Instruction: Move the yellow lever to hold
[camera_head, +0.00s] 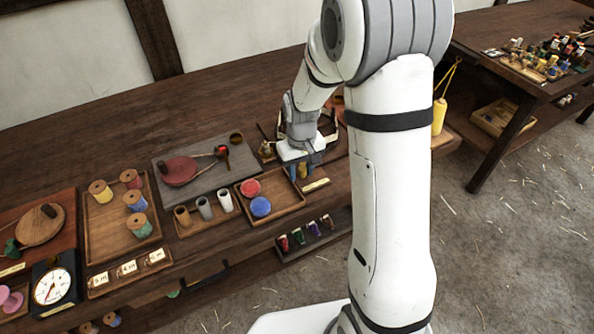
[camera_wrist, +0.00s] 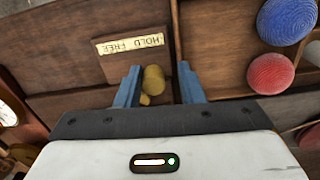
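The yellow lever (camera_wrist: 153,80) shows in the wrist view as a short rounded knob standing on a brown wooden board, below a cream label (camera_wrist: 130,43) with the words HOLD and FREE, seen upside down. My gripper (camera_wrist: 159,72) is open, with one blue finger on each side of the lever. A gap shows on both sides, smaller on the left. The lever's lower part is partly hidden by the gripper body. In the head view my gripper (camera_head: 304,168) is low over the bench, and the lever is mostly hidden behind the fingers. The label (camera_head: 316,186) lies just in front.
Grey and brown cups (camera_head: 204,207) stand further left. A lower shelf with small coloured spools (camera_head: 298,236) is in front of the bench.

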